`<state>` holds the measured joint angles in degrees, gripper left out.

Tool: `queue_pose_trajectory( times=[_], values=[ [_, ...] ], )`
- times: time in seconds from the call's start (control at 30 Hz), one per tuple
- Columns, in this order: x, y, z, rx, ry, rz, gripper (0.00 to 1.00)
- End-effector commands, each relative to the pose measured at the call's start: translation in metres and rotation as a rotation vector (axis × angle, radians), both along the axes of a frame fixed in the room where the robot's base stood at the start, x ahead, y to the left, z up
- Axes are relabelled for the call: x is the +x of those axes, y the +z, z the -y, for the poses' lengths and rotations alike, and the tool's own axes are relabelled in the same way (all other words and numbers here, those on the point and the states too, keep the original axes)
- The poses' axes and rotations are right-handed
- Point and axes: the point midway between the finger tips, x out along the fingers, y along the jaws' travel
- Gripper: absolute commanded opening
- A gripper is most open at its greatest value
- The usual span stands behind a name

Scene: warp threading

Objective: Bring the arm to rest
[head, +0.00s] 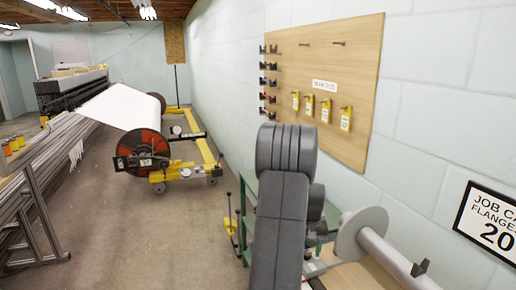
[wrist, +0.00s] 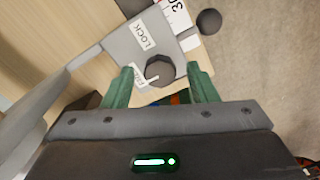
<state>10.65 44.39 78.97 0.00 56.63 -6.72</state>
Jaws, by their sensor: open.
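My gripper (wrist: 163,77) shows in the wrist view with its two green fingers apart, one on each side of the picture's middle. A dark faceted knob (wrist: 160,70) appears between the fingertips, on a grey plate (wrist: 130,42) marked LOCK, with a second, partly covered label beside the knob. I cannot tell how far the fingertips are from the knob in depth. Nothing shows held in the fingers. In the head view my grey arm (head: 280,220) reaches forward in the lower middle and hides my gripper.
A grey flanged roller (head: 362,235) lies at the lower right by the wall, close to my arm. A pegboard (head: 325,85) with yellow tags hangs above. A warp beam (head: 142,148) on a yellow cart stands left. Open floor (head: 110,225) lies at the lower left.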

Motion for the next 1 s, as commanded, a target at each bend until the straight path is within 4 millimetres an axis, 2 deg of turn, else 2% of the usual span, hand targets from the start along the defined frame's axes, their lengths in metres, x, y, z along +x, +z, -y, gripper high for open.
queue_pose_trajectory(
  times=[1.0],
  values=[
    [0.0, 0.0007, -0.0002, 0.001, -0.806, 0.0, 0.53]
  ],
)
